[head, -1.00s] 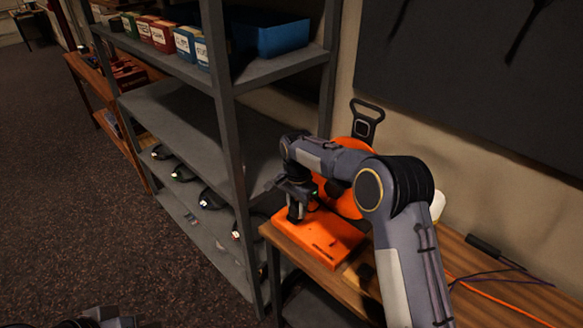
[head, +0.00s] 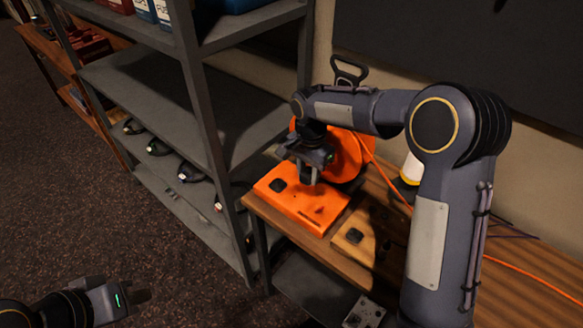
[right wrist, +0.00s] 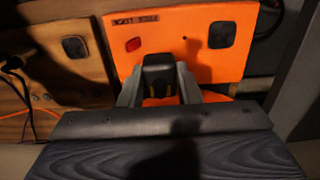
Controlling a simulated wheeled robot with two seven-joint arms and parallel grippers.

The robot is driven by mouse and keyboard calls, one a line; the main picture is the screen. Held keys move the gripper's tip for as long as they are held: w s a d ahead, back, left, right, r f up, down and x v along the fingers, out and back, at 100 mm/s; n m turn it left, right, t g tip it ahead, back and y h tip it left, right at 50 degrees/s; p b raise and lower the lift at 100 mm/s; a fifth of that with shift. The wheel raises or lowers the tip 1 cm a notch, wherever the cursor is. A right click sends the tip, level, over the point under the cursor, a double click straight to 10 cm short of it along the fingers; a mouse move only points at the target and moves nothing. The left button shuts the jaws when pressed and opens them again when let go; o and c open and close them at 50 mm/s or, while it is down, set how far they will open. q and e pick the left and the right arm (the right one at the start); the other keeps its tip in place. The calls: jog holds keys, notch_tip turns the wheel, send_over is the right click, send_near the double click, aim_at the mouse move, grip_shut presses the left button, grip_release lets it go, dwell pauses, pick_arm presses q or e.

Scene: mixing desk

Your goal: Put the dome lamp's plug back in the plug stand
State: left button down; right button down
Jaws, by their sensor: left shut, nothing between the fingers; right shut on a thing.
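My right gripper (head: 307,180) is shut on a black plug (right wrist: 158,70), held over the middle of an orange board (head: 298,212). In the right wrist view the plug sits between the fingers, with brass-coloured marks on its lower part. The board has a black square socket (head: 278,185) with no plug in it. Right of the board, a light wooden block (head: 340,242) bears another black socket (head: 353,236), which looks like the plug stand. A white and yellow thing (head: 411,168) behind, partly hidden by my arm, may be the dome lamp. My left gripper (head: 138,296) is shut and empty, low at left.
An orange reel (head: 345,157) stands behind the board. A grey metal shelf (head: 208,120) rises close on the left, with dark items on its lower level. Cables run along the bench (head: 530,265) at right. In the right wrist view, cables (right wrist: 15,75) lie left of the wooden block.

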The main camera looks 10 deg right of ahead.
jog(key=s+d+r+b, duration=0.1)
jog(key=s+d+b, duration=0.2)
jog(key=s+d, duration=0.8)
jog(key=b, duration=0.6)
send_over(354, 236)
notch_tip(354, 236, down, 8)
jog(key=shift+d, duration=0.1)
jog(key=shift+f+b, duration=0.35)
jog(key=shift+f+b, duration=0.75)
jog(key=shift+f, duration=0.2)
jog(key=shift+f+b, duration=0.4)
jog(key=shift+f, duration=0.2)
dwell(0.8)
jog(key=c, duration=1)
grip_release()
jog(key=shift+o, duration=0.2)
